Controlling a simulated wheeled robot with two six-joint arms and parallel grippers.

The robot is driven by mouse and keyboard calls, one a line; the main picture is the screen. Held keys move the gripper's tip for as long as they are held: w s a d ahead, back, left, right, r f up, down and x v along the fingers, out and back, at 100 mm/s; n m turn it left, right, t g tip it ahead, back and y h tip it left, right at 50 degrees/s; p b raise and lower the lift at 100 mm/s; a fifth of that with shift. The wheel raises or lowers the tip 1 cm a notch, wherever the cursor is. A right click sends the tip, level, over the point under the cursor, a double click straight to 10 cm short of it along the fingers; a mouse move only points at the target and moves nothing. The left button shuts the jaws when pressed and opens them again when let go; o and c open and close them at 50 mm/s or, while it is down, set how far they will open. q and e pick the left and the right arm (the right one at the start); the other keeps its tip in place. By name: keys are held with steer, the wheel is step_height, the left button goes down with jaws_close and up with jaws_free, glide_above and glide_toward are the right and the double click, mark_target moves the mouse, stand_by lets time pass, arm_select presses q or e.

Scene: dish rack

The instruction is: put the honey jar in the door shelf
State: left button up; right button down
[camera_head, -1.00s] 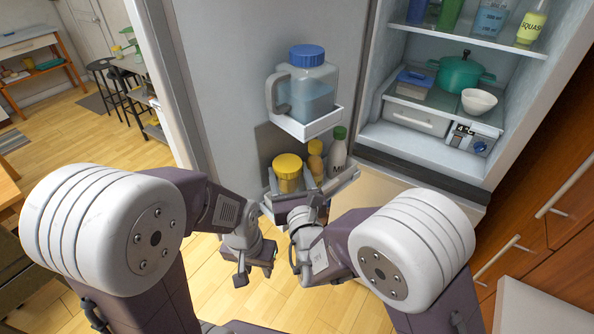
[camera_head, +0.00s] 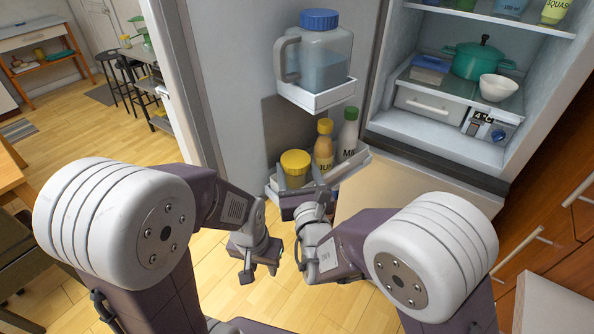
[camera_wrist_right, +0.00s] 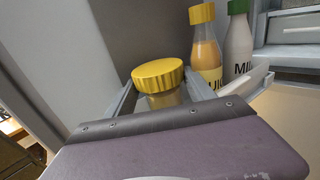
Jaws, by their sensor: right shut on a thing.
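The honey jar (camera_head: 295,164), with a yellow lid, is at the left end of the lower door shelf (camera_head: 357,163). In the right wrist view the jar (camera_wrist_right: 158,76) stands upright between my fingers. My right gripper (camera_head: 296,182) reaches in from the front and is shut on the jar. The jar's lower part is hidden, so I cannot tell whether it touches the shelf floor. My left gripper (camera_head: 259,272) hangs low over the floor, empty, its fingers apart.
A juice bottle (camera_head: 324,150) and a milk bottle (camera_head: 347,137) stand on the same shelf, right of the jar. A water jug (camera_head: 318,55) stands on the upper door shelf (camera_head: 318,98) above. The open fridge compartment (camera_head: 405,120) is to the right.

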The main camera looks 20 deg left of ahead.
steer(key=shift+r, duration=0.1)
steer(key=shift+f+b, duration=0.75)
steer(key=shift+b, duration=0.15)
steer(key=shift+f+b, duration=0.3)
steer(key=shift+b, duration=0.2)
steer(key=shift+c, duration=1.3)
jaws_free()
steer(key=b+v, duration=0.6)
steer(key=v, duration=0.3)
